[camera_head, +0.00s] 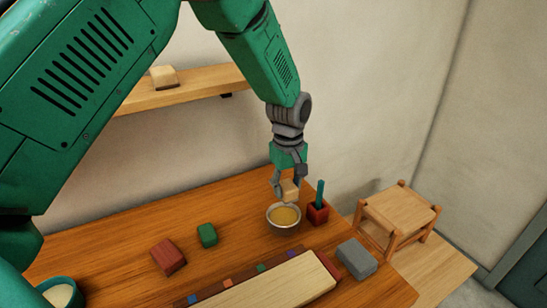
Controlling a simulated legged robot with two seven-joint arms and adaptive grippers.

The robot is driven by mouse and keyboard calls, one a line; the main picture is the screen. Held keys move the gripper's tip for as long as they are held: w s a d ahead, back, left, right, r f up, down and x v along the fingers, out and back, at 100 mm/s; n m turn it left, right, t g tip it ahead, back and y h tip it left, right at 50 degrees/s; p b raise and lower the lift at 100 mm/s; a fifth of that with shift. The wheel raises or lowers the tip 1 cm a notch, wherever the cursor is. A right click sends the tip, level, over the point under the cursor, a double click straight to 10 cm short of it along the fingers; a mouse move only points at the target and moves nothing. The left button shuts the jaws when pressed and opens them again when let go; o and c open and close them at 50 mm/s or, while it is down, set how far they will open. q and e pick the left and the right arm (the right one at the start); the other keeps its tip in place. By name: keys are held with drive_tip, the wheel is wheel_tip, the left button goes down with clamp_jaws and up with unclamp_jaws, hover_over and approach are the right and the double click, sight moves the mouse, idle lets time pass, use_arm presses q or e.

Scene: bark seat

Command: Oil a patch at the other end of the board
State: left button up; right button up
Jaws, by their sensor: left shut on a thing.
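My left gripper (288,180) points down and is shut on a small pale tan block (290,191). The block is at the far rim of a small metal bowl (270,221) of yellow oil (285,216). I cannot tell whether the block touches the oil or hangs just above it. The pale wooden board (268,289) lies at the front of the table, and its near part is cut off by the picture edge. No oiled patch can be made out on it. My right gripper is not in view.
On the table (120,240) are a red block (168,256), a green block (207,235), a grey block (356,258), a red holder (317,214) with a teal stick, and a teal bowl (75,299). A small stool (400,212) stands right. A shelf (190,90) is on the wall.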

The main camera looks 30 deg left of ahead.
sight(283, 216)
use_arm(q)
drive_tip(key=shift+s+a+f+b, duration=0.15)
drive_tip(key=shift+a+f+b, duration=0.2)
drive_tip(key=shift+f, duration=0.15)
drive_tip(key=shift+a+f+b, duration=0.25)
drive_tip(key=shift+f+b, duration=0.35)
drive_tip(key=shift+f, duration=0.05)
drive_tip(key=shift+a+f+b, duration=0.2)
drive_tip(key=shift+f+b, duration=0.4)
drive_tip(key=f+b, duration=0.1)
drive_tip(key=d+f+b, duration=0.1)
drive_tip(key=shift+d+f+b, duration=0.1)
drive_tip(key=shift+f+b, duration=0.05)
drive_tip(key=shift+b, duration=0.15)
drive_tip(key=shift+d+f+b, duration=0.2)
drive_tip(key=shift+d+b, duration=0.1)
drive_tip(key=shift+b, duration=0.05)
drive_tip(key=shift+a+f, duration=0.1)
drive_tip(key=shift+a, duration=0.65)
drive_tip(key=shift+d, duration=0.6)
drive_tip(key=shift+a+f, duration=0.35)
drive_tip(key=shift+a, duration=0.15)
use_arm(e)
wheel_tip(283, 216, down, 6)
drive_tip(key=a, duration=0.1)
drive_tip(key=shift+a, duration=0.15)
